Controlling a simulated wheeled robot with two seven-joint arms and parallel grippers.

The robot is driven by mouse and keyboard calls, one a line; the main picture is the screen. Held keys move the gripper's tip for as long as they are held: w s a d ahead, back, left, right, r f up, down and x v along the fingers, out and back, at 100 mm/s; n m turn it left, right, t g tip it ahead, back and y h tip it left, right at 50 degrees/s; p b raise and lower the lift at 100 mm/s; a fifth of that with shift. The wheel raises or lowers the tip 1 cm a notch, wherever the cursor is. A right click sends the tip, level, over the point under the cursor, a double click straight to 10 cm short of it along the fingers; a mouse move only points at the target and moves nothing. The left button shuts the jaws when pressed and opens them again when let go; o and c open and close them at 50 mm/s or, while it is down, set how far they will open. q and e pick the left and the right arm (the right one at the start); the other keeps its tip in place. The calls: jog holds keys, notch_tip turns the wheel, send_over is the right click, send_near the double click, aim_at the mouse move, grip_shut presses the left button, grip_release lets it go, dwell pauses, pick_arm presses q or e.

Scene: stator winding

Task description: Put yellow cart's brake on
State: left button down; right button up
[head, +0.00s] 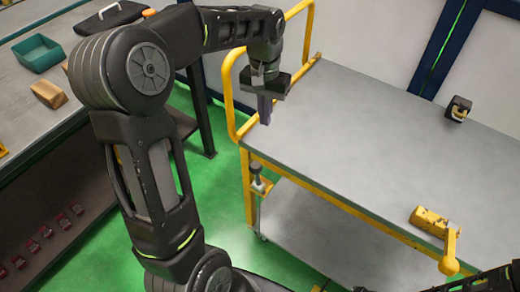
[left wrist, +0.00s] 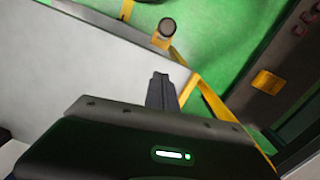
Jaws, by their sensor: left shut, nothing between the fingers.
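The yellow cart has a grey top (head: 340,130) and yellow tube frame. A dark round knob (head: 256,168) on a short stem stands on a yellow bracket at its left end, below the top. The knob also shows in the left wrist view (left wrist: 167,27), beyond the fingertips. Whether it is the brake I cannot tell for sure. My left gripper (head: 265,112) is shut and empty, pointing down over the cart's left end near the yellow handrail, above and apart from the knob. Dark parts of my right arm show at the bottom right; its fingers cannot be made out.
A yellow block with a lever (head: 434,222) sits at the cart's front right edge. A small dark object (head: 458,108) is at the back edge. A workbench at left holds a green bin (head: 38,53) and a tan block (head: 48,94). Green floor lies between bench and cart.

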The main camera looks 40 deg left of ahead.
pick_arm(q)
jog(key=f, duration=0.8)
jog(key=shift+s+d, duration=0.15)
jog(key=shift+d, duration=0.05)
jog(key=s, duration=0.2)
jog(key=s+f, duration=0.1)
jog(key=shift+d+p, duration=0.35)
jog(key=shift+s+d+f, duration=0.1)
jog(key=shift+s+f, duration=0.15)
jog(key=shift+s, duration=0.15)
